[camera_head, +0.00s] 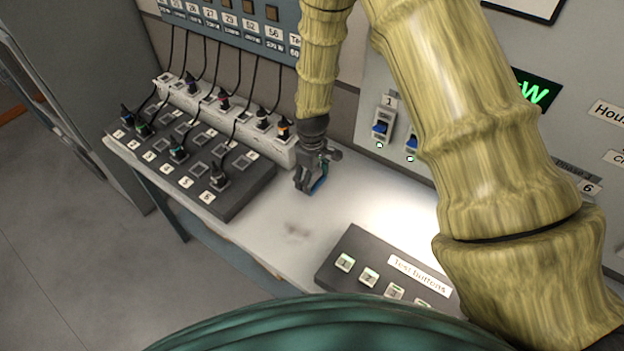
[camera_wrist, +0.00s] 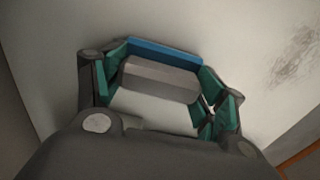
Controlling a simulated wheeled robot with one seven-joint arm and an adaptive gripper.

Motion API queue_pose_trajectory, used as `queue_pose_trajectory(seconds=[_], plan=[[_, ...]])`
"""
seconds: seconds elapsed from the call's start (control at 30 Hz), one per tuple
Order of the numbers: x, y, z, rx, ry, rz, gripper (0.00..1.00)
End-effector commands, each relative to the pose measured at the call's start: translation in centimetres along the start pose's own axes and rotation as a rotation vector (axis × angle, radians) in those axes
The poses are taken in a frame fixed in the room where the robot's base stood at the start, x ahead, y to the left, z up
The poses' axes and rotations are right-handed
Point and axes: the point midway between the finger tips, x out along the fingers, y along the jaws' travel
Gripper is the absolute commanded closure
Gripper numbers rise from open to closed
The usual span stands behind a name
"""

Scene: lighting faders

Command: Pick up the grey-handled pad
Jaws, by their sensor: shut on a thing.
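My gripper (camera_head: 311,183) is low over the white bench, between the black fader panel and the test-button box. In the wrist view, its two teal-lined fingers (camera_wrist: 165,78) are shut on the pad's grey handle (camera_wrist: 158,80), one finger at each side. The blue part of the pad (camera_wrist: 165,53) shows beyond the handle. It also shows in the head view as a small blue edge (camera_head: 319,186) at the fingertips. The fingers hide much of the pad there. I cannot tell whether the pad touches the bench.
The bench (camera_head: 285,215) has a dark smudge and is clear around my gripper. The black panel (camera_head: 180,165) with plugs and cables stands to the left. The test-button box (camera_head: 390,270) stands at front right. A grey wall panel with blue switches (camera_head: 380,128) rises behind.

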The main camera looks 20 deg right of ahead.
Motion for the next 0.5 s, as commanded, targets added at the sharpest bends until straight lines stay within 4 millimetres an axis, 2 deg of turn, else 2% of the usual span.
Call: queue_pose_trajectory(seconds=[0.07, 0.3, 0.5], plan=[[0.07, -0.03, 0.01, 0.000, 0.000, 0.000, 0.57], [0.04, -0.03, -0.02, 0.000, 0.000, 0.000, 0.57], [-0.84, -0.03, -0.01, 0.001, 0.000, 0.000, 0.57]])
